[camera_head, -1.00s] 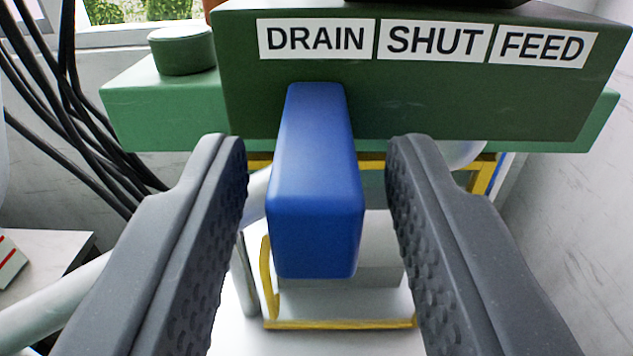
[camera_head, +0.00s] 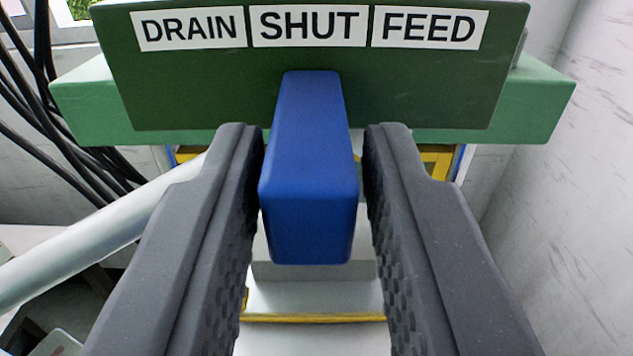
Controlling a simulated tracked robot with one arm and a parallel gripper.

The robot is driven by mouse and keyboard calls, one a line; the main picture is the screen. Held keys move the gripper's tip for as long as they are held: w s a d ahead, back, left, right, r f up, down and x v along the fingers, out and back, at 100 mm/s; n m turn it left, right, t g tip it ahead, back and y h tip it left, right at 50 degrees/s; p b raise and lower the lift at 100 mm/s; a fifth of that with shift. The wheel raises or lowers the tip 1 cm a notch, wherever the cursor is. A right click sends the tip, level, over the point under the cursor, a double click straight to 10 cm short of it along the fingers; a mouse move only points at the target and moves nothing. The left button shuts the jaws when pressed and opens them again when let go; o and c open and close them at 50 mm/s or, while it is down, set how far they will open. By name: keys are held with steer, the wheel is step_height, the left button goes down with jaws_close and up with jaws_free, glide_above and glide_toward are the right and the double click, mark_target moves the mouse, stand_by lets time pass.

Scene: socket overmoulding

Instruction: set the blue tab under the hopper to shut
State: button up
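The blue tab (camera_head: 310,225) sticks out toward me from the dark green label bar (camera_head: 215,90). It stands below the SHUT label (camera_head: 309,26), between the DRAIN label (camera_head: 189,29) and the FEED label (camera_head: 429,27). My gripper (camera_head: 314,145) straddles the tab, one grey finger on each side, and is partly open. The left finger looks to be against the tab's left side. A narrow gap shows between the tab and the right finger. The fingers hide part of what lies behind them.
A lighter green body (camera_head: 535,100) lies behind the bar. A yellow frame (camera_head: 435,160) and a white stepped block (camera_head: 315,295) show below. Black cables (camera_head: 45,130) and a pale pipe (camera_head: 110,235) are at left. A marbled wall (camera_head: 560,220) stands at right.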

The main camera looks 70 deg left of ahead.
steer(key=shift+o, duration=0.9)
steer(key=b+v, duration=0.3)
steer(key=v, duration=1)
steer(key=shift+d, duration=0.4)
